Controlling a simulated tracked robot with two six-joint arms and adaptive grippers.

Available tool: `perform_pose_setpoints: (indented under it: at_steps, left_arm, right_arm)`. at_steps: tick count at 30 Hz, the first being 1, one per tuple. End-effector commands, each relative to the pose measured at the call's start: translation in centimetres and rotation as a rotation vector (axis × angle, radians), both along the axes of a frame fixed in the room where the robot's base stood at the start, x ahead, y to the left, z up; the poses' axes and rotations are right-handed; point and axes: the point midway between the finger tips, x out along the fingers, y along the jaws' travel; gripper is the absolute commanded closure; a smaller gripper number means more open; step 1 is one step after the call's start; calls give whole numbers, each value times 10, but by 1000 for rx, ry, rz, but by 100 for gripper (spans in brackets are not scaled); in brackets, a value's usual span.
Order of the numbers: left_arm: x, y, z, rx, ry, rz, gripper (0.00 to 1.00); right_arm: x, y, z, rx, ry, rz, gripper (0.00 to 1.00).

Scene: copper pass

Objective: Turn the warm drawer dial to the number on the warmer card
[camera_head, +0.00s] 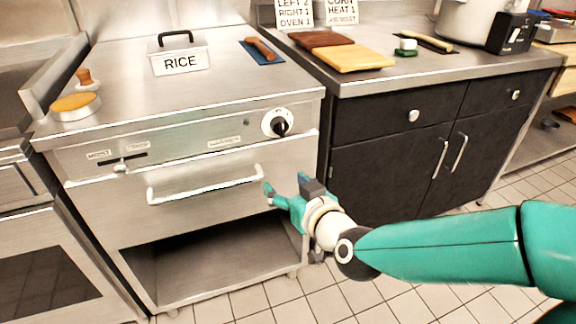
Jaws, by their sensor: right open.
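The warm drawer dial (278,123) is a round white plate with a black knob on the right of the steel drawer unit's front panel. The knob's black part points downward and slightly right; its numbers are too small to read. My right gripper (285,187) is open and empty, below the dial and right of the drawer handle (205,187), apart from the dial. A card (341,12) at the back reads "CORN HEAT 1" with a blurred line below. Another card (295,13) reads "LEFT 2 RIGHT 1 OVEN 1". Neither shows the word warmer legibly. My left gripper is not in view.
A slider (121,167) is on the panel's left. A lidded pan marked RICE (180,64) sits on the unit's top, with a round yellow-topped item (75,105) at left. Boards (354,58) lie on the right counter. The front of the dial is clear.

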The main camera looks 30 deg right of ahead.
Motion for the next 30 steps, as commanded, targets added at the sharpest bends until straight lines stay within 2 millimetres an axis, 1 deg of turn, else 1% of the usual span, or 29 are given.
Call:
perform_pose_setpoints:
  at_steps: [1, 3, 6, 9, 13, 17, 27, 28, 29, 30]
  left_arm:
    - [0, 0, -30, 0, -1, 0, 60]
    - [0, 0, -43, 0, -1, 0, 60]
    - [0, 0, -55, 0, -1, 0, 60]
    - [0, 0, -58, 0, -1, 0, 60]
    - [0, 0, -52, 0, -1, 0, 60]
    - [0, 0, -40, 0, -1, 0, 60]
    - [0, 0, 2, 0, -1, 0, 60]
    - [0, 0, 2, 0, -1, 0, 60]
    - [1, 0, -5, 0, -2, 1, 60]
    - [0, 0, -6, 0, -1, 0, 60]
  right_arm:
    - [-9, -9, -2, -19, -69, -25, 33]
    - [-20, -18, 12, -43, -133, -53, 33]
    - [-33, -27, 26, -66, -197, -83, 33]
    - [-40, -32, 36, -81, -230, -98, 33]
    - [-38, -35, 42, -88, -238, -107, 33]
    - [-28, -37, 44, -91, -234, -109, 33]
    - [11, -46, 43, -86, -238, -103, 33]
    - [15, -46, 41, -85, -239, -103, 33]
    - [23, -48, 37, -84, -242, -102, 33]
    - [32, -50, 36, -84, -243, -102, 33]
